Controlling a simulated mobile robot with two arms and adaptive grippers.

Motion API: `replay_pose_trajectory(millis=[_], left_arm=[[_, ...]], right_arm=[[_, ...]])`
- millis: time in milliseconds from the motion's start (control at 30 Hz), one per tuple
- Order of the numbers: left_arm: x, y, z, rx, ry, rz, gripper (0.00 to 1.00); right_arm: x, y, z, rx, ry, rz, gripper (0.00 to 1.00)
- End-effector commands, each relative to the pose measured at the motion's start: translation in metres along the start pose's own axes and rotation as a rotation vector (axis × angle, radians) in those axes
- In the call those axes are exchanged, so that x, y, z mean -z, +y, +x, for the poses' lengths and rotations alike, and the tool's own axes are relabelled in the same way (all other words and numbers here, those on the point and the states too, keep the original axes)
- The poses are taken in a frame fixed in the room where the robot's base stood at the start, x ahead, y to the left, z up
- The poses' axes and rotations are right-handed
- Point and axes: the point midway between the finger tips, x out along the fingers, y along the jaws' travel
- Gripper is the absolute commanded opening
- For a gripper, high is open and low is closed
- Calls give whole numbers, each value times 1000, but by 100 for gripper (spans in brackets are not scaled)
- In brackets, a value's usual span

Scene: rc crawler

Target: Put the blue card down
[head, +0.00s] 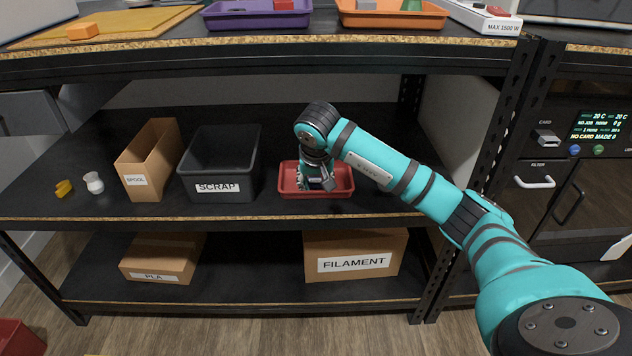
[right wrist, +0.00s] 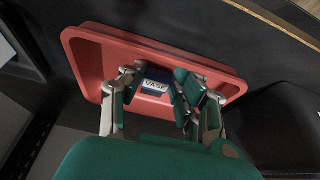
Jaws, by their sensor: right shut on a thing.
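My right gripper (head: 317,182) reaches down into a red tray (head: 344,190) on the middle shelf. In the right wrist view the gripper (right wrist: 160,78) is shut on the blue card (right wrist: 155,86), which has a white label reading VASE. The card is between the fingertips, over the inside of the red tray (right wrist: 85,60). I cannot tell whether the card touches the tray floor. In the head view the gripper hides the card. My left gripper is not in view.
Left of the tray stand a grey SCRAP bin (head: 218,170), a cardboard SPOOL box (head: 137,181), a white vase (head: 94,183) and a yellow object (head: 64,188). The shelf around the red tray is mostly clear.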

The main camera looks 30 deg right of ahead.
Motion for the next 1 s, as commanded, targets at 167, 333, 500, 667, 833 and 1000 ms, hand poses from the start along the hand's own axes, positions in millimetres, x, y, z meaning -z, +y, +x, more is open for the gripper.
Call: replay_pose_trajectory(millis=[167,333,500,667,833,1000], left_arm=[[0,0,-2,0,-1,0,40],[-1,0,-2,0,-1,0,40],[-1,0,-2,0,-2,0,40],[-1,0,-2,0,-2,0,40],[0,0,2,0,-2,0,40],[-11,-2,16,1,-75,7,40]], right_arm=[[-6,3,9,-13,-13,-4,37],[-8,3,10,-15,-17,-5,55],[-8,2,10,-14,-18,-5,55],[-8,2,10,-13,-18,-5,55],[-2,1,-3,-8,-16,-3,55],[2,2,-41,-9,-7,-4,55]])
